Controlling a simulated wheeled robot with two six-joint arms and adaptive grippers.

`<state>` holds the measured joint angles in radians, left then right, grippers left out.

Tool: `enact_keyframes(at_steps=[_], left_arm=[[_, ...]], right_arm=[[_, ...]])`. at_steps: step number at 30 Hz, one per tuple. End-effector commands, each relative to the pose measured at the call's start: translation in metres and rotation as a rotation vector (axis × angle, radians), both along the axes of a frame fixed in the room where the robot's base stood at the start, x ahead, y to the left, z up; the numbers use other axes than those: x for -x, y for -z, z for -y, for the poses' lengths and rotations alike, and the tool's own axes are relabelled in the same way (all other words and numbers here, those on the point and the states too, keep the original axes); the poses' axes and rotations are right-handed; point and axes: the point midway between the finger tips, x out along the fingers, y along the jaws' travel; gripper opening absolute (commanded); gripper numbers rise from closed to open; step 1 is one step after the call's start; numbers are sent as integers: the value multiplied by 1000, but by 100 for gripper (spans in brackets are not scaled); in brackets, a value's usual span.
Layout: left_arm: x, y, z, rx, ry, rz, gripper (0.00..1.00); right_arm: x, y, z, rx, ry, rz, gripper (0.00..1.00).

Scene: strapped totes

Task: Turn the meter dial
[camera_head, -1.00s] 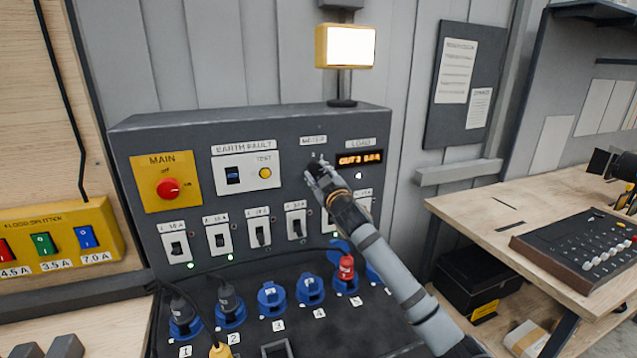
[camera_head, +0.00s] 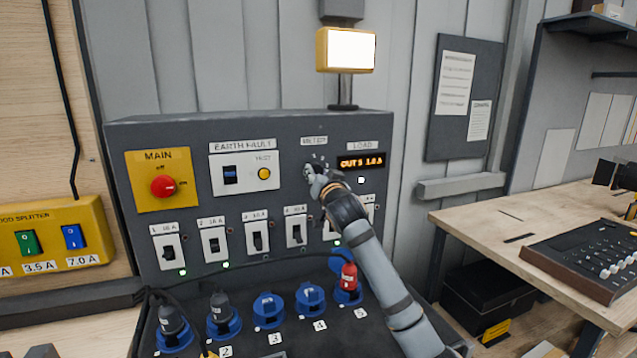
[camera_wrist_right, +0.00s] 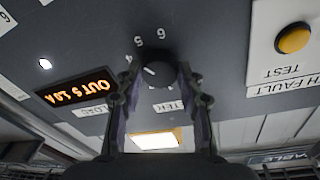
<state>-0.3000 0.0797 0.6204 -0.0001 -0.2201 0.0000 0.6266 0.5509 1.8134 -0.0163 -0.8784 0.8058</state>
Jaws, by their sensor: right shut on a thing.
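The meter dial is a round black knob with a white pointer line, seen upside down in the right wrist view (camera_wrist_right: 157,70). Printed numbers ring it. My right gripper (camera_head: 312,172) is shut on the dial, with one finger on each side of it; in the right wrist view the fingers (camera_wrist_right: 157,78) straddle the knob. In the head view the gripper mostly hides the dial. The load display (camera_head: 361,162) to the right of the dial glows orange and reads "OUT 5 1.0A". My left gripper is not in view.
The grey panel also carries a red main switch (camera_head: 163,186), an earth fault unit (camera_head: 245,174) and several breakers below. Blue sockets (camera_head: 269,309) line the sloped front, with a red plug (camera_head: 349,276) in one. A lit lamp (camera_head: 346,50) stands on top. A workbench (camera_head: 480,215) is at right.

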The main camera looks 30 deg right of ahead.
Motion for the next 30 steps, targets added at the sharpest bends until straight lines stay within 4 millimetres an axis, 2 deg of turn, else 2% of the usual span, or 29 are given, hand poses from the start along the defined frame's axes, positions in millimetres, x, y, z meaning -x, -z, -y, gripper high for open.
enact_keyframes(at_steps=[3, 12, 30], left_arm=[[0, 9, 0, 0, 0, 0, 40], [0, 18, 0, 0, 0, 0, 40], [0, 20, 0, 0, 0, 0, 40]], right_arm=[[0, 3, 0, -82, -1, 18, 6], [0, 2, 0, -222, 0, 50, 6], [-1, 1, 0, -271, 0, 61, 6]])
